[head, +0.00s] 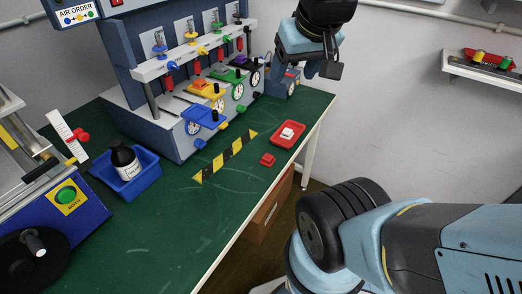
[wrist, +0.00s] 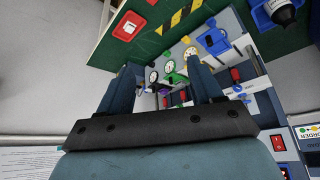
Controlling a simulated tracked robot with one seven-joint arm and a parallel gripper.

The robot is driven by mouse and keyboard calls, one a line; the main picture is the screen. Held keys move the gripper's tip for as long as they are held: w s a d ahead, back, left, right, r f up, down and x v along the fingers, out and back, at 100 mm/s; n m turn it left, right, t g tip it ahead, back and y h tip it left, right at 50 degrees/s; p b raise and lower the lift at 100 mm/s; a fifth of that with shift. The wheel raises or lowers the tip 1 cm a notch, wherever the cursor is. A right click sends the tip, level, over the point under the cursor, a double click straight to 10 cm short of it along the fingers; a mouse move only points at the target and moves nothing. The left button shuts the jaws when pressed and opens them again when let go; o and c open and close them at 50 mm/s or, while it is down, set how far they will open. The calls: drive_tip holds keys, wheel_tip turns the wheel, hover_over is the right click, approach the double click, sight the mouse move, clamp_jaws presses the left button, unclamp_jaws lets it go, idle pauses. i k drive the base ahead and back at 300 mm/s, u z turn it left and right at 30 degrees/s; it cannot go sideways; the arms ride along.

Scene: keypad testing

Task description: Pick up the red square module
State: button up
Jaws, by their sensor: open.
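A small red square block (head: 267,160), which looks like the red square module, lies on the green tabletop (head: 240,190) near its front edge. Just beyond it is a red tray (head: 299,144) with a white piece in it. In the wrist view the red tray (wrist: 121,31) shows at the upper left, and a bit of red, probably the block (wrist: 151,2), is at the top edge. My gripper (head: 320,70) is in the air past the table's far right end, well away from the block. Its two fingers (wrist: 160,74) are apart with nothing held between them.
A blue-grey test stand (head: 185,145) with gauges and coloured valves lines the table's back. A yellow-black striped strip (head: 226,156) lies before it. A blue tray (head: 146,184) holding a dark bottle (head: 123,158) is at the left. The front middle tabletop is clear.

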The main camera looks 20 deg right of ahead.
sight(269, 159)
drive_tip(key=z, duration=1.35)
drive_tip(key=i, duration=0.1)
drive_tip(key=u, duration=3)
drive_tip(key=k, duration=1.75)
drive_tip(key=z, duration=0.45)
drive_tip(key=i, duration=1)
